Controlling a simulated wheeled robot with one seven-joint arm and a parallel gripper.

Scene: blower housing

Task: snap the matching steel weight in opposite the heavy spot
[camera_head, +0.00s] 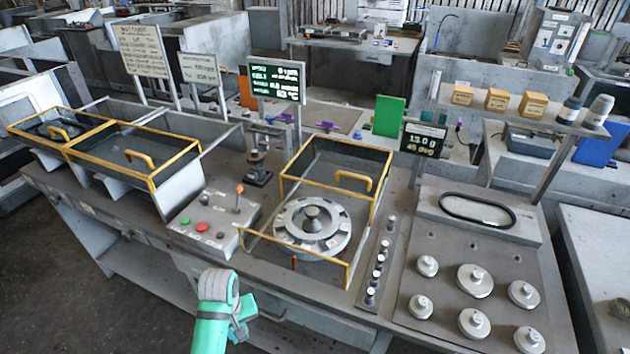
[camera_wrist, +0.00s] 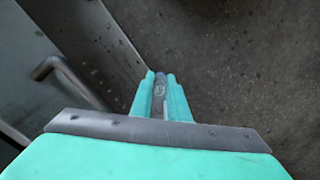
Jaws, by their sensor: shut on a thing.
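My gripper (camera_wrist: 160,82) is shut on a small grey steel weight (camera_wrist: 160,92) in the wrist view; a mark on its face is too small to read. In the head view my teal arm end shows at the bottom, in front of the bench, and the fingertips are not clear. The round rotor (camera_head: 290,222) with a central hub sits in a yellow-framed enclosure, apart from my arm. A small display (camera_head: 423,142) reads about "13.0 g, 45 deg". A row of small steel weights (camera_head: 376,270) stands on a strip right of the rotor. The heavy spot cannot be made out.
A control box (camera_head: 208,233) with red and green buttons and a lever stands left of the rotor. Yellow guard frames (camera_head: 178,167) rise around the stations. A panel with several round knobs (camera_head: 475,280) lies at right. A larger display (camera_head: 276,80) stands behind.

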